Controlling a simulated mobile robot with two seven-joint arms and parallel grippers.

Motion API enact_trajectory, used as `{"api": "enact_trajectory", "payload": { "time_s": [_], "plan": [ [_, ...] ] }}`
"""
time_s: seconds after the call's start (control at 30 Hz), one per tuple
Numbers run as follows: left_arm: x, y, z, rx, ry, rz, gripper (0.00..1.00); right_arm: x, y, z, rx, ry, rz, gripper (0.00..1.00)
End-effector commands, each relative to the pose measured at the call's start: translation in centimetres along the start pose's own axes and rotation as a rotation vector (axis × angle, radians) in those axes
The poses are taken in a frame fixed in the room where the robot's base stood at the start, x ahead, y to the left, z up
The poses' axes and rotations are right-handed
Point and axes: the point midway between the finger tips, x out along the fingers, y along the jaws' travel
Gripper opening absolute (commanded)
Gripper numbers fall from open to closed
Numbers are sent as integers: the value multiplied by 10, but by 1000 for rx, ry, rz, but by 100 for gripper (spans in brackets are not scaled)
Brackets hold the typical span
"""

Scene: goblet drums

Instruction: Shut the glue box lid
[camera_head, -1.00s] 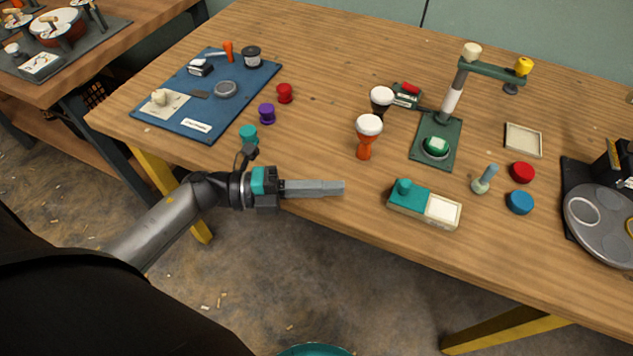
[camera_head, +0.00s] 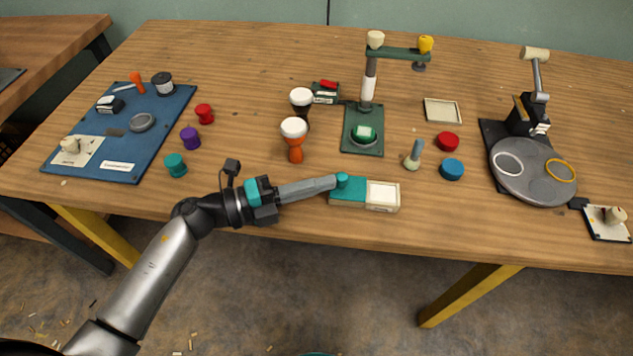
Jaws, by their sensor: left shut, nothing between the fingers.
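The glue box (camera_head: 398,205) is a small cream box near the table's front edge. Its teal lid (camera_head: 352,191) lies over the left part, with a teal knob (camera_head: 342,181) at its left. The right part is uncovered and shows a pale white inside (camera_head: 382,194). My left gripper (camera_head: 334,183) is shut and empty. Its fingertips are at the left side of the knob, at or very near it; I cannot tell if they touch. My right gripper is not in view.
Orange and black goblet drums (camera_head: 295,140) stand behind the box. A green press stand (camera_head: 362,140), a pale green tool (camera_head: 413,156) and a blue disc (camera_head: 452,169) are behind and right. The table is clear just right of the box.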

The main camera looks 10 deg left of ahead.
Motion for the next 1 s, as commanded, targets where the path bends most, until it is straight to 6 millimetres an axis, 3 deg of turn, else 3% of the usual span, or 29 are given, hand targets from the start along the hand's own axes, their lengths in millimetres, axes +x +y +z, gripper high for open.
{"api": "enact_trajectory", "payload": {
  "time_s": [0.43, 1.0],
  "plan": [
    [58, -3, -29, -1, 0, -2, 0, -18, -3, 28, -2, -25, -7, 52],
    [60, -1, -30, 1, 6, -2, 0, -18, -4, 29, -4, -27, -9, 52]
  ]
}}
